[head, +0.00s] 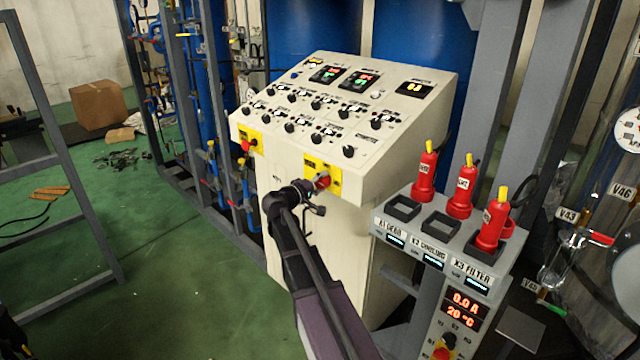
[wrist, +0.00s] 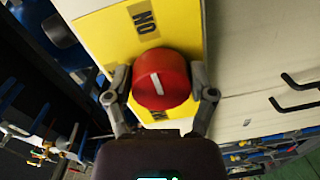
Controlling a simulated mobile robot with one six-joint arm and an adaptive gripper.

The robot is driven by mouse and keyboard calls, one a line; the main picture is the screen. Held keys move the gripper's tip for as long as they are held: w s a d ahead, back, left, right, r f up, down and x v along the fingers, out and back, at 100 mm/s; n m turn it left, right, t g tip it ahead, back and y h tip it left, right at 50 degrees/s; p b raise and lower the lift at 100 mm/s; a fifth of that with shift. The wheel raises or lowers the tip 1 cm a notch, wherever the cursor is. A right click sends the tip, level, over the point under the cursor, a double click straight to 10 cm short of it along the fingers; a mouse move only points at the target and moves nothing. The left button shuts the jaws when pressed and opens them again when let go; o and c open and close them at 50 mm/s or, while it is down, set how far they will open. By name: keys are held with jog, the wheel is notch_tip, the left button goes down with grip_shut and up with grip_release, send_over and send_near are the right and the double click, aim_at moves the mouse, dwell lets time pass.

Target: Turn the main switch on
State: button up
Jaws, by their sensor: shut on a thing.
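The main switch is a red round knob (head: 322,181) on a yellow plate (head: 335,180), low on the front of the cream control console. Which of the two red switches is the main one I take from where my gripper is. An "ON" label (wrist: 145,18) sits on the plate at the top of that view. My gripper (wrist: 162,92) has a finger on each side of the knob and is shut on it. In the head view my gripper (head: 312,196) partly hides the plate.
A second red switch (head: 246,146) on yellow is at the console's left. The sloped console top (head: 350,90) carries several black knobs and displays. A grey stand (head: 440,232) with red plugs is close on the right. Green floor (head: 170,260) is open at left.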

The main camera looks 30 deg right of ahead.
jog(key=shift+d, duration=0.1)
jog(key=o, duration=1.1)
jog(key=shift+d, duration=0.1)
jog(key=shift+c, duration=0.2)
jog(key=shift+s, duration=0.1)
